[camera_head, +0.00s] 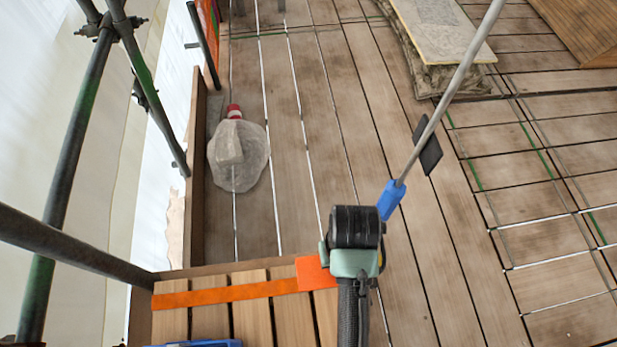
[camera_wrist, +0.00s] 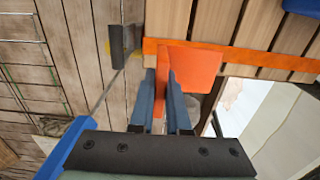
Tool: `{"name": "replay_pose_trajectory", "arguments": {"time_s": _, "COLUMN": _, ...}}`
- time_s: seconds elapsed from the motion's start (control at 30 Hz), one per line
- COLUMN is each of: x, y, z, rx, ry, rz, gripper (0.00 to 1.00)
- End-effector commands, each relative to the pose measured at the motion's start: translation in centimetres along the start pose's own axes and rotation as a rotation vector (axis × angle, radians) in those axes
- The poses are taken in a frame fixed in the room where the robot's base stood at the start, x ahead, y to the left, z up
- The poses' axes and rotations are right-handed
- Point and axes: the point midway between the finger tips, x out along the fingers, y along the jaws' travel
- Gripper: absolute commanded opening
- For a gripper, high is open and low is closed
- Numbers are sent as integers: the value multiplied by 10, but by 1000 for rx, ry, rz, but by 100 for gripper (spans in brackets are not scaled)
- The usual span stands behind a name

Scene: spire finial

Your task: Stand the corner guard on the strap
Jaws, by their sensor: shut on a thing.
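The corner guard, a bright orange angled piece (camera_head: 312,272), shows at the left of my gripper (camera_head: 340,260) in the head view. In the wrist view, the guard (camera_wrist: 195,62) has one leg between the two blue-grey fingers of my gripper (camera_wrist: 161,90), which are shut on it. Its other leg spreads to the right across the line of the strap. The strap is a flat orange band (camera_head: 225,293) across the wooden slats; it also shows in the wrist view (camera_wrist: 262,58). The guard hides part of the strap. I cannot tell whether they touch.
The slatted wooden crate (camera_head: 254,322) lies under the strap, with a blue object (camera_head: 205,344) at its near edge. A wrapped bag with a red top (camera_head: 238,155) sits beyond it. Scaffold poles (camera_head: 75,120) stand left; stacked slabs (camera_head: 440,40) lie far right. Deck between is mostly clear.

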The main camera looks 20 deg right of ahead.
Motion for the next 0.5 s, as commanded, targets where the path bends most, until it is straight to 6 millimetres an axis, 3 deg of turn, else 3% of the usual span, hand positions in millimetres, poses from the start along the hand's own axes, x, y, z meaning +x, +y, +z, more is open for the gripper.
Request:
{"name": "replay_pose_trajectory", "arguments": {"time_s": 0.17, "x": 5, "y": 0, "z": 0, "rx": 0, "ry": -3, "rz": -1, "gripper": 0}}
{"name": "replay_pose_trajectory", "arguments": {"time_s": 0.5, "x": 55, "y": 0, "z": 0, "rx": 0, "ry": -2, "rz": 0, "gripper": 0}}
